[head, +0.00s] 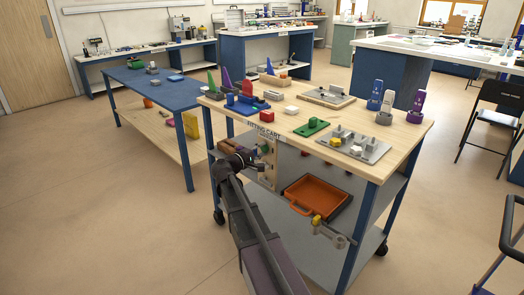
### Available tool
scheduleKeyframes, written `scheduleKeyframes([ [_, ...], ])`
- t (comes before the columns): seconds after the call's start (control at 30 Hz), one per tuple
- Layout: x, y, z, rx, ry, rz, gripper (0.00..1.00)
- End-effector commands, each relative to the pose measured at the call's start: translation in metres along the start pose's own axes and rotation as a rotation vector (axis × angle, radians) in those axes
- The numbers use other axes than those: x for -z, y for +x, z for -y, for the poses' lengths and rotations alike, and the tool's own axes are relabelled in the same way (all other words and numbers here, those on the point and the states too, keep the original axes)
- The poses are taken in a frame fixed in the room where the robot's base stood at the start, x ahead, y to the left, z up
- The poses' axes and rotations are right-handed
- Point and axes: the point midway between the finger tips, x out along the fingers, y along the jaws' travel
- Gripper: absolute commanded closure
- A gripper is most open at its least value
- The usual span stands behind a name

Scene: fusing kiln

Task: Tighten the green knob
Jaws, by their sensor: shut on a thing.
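The green knob (264,149) shows as a small patch of green on a wooden panel (269,174) at the front left of the fitting cart (305,144). My arm comes up from the bottom of the view, and my gripper (254,159) is at the left side of this panel, right against the green knob. It is shut on the knob. The fingertips are small and dark here, and my gripper hides part of the knob and panel. How far the knob is turned cannot be seen.
The cart top holds a green block (311,127), a grey plate with several pegs (359,146) and a blue holder (247,104). An orange tray (318,202) lies on the shelf below. A yellow-handled valve (317,220) is right of my arm. Open floor lies left.

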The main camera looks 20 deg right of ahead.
Motion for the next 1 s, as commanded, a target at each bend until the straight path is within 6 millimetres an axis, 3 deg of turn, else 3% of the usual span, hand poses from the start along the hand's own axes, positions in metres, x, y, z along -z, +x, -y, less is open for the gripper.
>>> scheduleKeyframes([
  [1.0, 0.0022, -0.0018, -0.0010, 0.002, 0.951, -0.007, 1.00],
])
